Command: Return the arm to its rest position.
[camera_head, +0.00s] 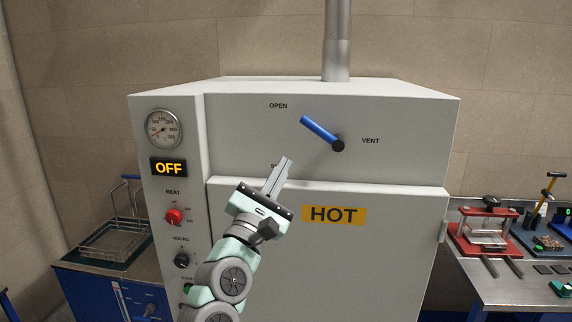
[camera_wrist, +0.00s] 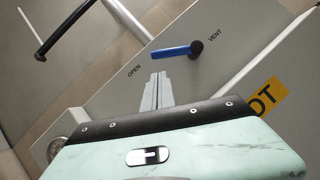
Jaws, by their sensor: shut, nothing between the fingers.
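My gripper (camera_head: 284,167) is shut and empty, raised in front of the grey oven's upper panel, just above the seam over the door. In the wrist view my gripper (camera_wrist: 158,80) shows its two fingers together, pointing toward the panel. The blue vent lever (camera_head: 320,130) is up and to the right of the fingertips, apart from them in the head view. It slants up-left from its black pivot toward the word OPEN. The lever also shows in the wrist view (camera_wrist: 172,51), beyond the fingertips. My arm comes up from the bottom of the head view and hides part of the oven front.
The oven (camera_head: 400,250) fills the middle, with a HOT label (camera_head: 334,214), an OFF display (camera_head: 168,167), a gauge (camera_head: 163,129) and a red knob (camera_head: 174,216). A wire basket (camera_head: 115,241) stands at left. A red press (camera_head: 484,232) stands on the right bench.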

